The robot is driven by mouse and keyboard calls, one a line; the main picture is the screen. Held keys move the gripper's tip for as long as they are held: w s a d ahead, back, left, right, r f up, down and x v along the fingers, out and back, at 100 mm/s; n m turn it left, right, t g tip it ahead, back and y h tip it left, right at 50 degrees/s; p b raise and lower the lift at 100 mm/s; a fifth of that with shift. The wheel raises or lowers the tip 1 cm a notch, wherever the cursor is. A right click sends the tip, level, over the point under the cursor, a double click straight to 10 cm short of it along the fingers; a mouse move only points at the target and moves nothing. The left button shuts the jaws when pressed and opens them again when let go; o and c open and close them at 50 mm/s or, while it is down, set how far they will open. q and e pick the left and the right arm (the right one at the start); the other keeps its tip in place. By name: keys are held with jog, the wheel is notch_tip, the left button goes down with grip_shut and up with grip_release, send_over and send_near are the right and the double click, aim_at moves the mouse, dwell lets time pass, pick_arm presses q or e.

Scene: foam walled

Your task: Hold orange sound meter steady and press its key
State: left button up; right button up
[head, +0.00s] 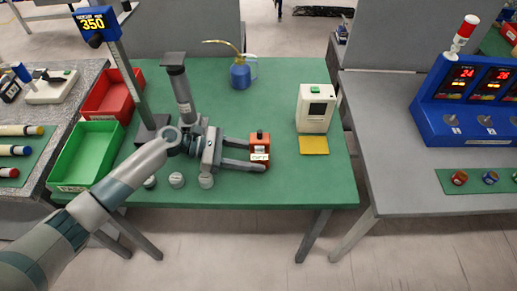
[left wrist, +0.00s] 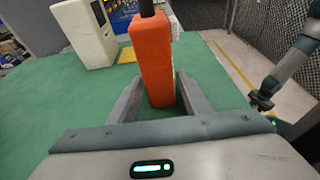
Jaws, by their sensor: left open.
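The orange sound meter (head: 260,138) stands upright on the green table, with a dark top and a white label on its front side. It also shows in the left wrist view (left wrist: 152,65), where its top is cut off by the frame edge. My left gripper (head: 254,155) is open, low over the table, with one finger on each side of the meter. In the left wrist view gaps show beside the meter, the left one wider. The key cannot be made out. Part of my right arm with its gripper (left wrist: 262,100) shows at the right of the left wrist view; its jaws are unclear.
A white device with a green top (head: 315,108) and a yellow pad (head: 313,145) stand right of the meter. Red (head: 112,98) and green (head: 88,158) bins lie left.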

pick_arm(q)
jog(key=shift+d+f, duration=0.1)
jog(key=shift+d, duration=0.2)
jog(key=c, duration=0.7)
jog(key=shift+o, duration=0.3)
pick_arm(e)
grip_shut()
jog(key=shift+w+d, duration=0.1)
jog(key=shift+d, duration=0.05)
dwell(0.8)
